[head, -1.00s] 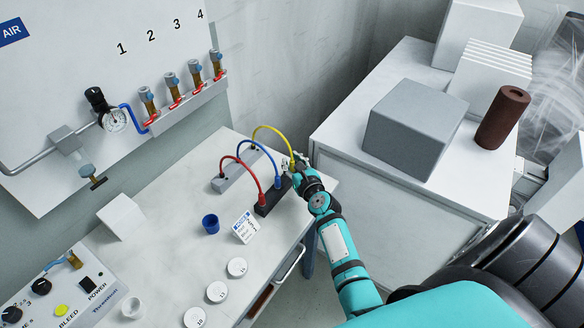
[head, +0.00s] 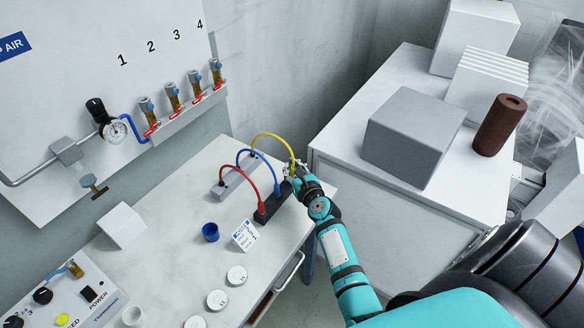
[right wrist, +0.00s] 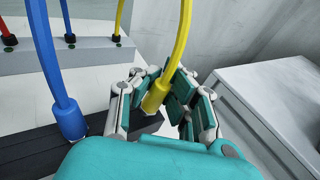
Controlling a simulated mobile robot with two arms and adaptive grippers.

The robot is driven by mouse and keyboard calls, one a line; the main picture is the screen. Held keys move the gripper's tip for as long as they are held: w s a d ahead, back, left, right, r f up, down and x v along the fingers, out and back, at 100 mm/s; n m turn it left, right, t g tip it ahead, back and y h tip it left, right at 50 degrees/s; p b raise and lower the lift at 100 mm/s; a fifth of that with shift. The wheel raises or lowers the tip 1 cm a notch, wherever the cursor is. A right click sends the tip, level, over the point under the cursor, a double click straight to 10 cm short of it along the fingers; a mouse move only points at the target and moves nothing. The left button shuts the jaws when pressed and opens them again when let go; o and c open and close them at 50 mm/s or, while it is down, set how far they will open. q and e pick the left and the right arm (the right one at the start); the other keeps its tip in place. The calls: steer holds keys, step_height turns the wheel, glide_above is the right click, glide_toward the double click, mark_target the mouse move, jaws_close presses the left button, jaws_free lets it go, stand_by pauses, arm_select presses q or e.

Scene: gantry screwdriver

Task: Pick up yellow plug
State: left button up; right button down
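The yellow plug (right wrist: 156,96) is on the end of a yellow cable and stands between the fingers of my right gripper (right wrist: 160,98). The finger pads appear to touch it on both sides. In the head view my right gripper (head: 294,171) is at the far end of the black socket block (head: 272,207) and mostly hides the plug. I cannot tell whether the plug's lower end is seated in the block. The yellow cable (head: 273,136) arches to the grey block (head: 233,182). My left gripper is not in view.
A blue plug (right wrist: 70,122) stands in the black block close to my right gripper, with a red plug (head: 261,208) beyond it. A blue cup (head: 210,232), a small card (head: 245,235) and white discs lie on the bench. A white cabinet (head: 330,142) stands close to the right.

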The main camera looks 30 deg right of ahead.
steer(key=r+p, duration=0.2)
steer(key=r, duration=0.1)
steer(key=shift+a+r, duration=0.1)
steer(key=shift+a, duration=0.25)
steer(key=s, duration=1.6)
steer(key=shift+a+r, duration=0.4)
steer(key=shift+a, duration=0.05)
steer(key=c, duration=2)
jaws_free()
steer(key=o, duration=1.6)
